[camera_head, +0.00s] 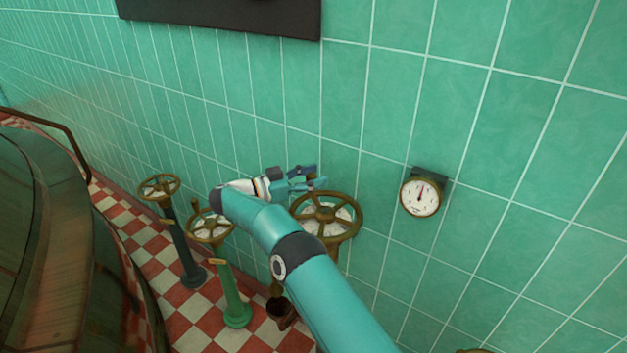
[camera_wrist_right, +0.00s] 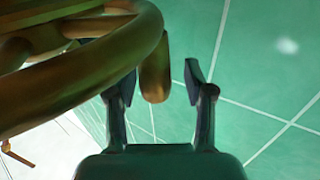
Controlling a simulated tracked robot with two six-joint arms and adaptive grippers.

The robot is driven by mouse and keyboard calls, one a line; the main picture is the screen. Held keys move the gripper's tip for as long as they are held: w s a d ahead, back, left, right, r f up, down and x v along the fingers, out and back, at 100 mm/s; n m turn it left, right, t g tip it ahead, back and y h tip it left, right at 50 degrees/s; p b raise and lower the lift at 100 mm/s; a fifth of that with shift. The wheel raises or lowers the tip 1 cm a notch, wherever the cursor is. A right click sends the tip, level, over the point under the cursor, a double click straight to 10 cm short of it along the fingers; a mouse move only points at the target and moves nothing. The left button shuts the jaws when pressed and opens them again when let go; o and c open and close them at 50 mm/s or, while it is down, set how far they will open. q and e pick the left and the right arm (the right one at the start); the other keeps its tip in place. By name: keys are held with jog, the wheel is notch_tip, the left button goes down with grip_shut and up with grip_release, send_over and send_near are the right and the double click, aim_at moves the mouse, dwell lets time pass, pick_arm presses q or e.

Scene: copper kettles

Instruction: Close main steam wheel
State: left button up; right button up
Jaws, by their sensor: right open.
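Three brass handwheels on posts show in the head view; the pictures do not say which one is the main steam wheel. The nearest and largest wheel (camera_head: 326,214) is at the centre, in front of the tiled wall. My left gripper is not in view.
A middle wheel (camera_head: 209,227) on a green post and a far wheel (camera_head: 159,187) on a dark post stand to the left. A round gauge (camera_head: 420,197) is on the green wall at right. A large dark rounded vessel (camera_head: 50,240) fills the left side.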

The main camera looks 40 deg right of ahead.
notch_tip(320, 180, up, 8)
jog(key=shift+r, duration=0.25)
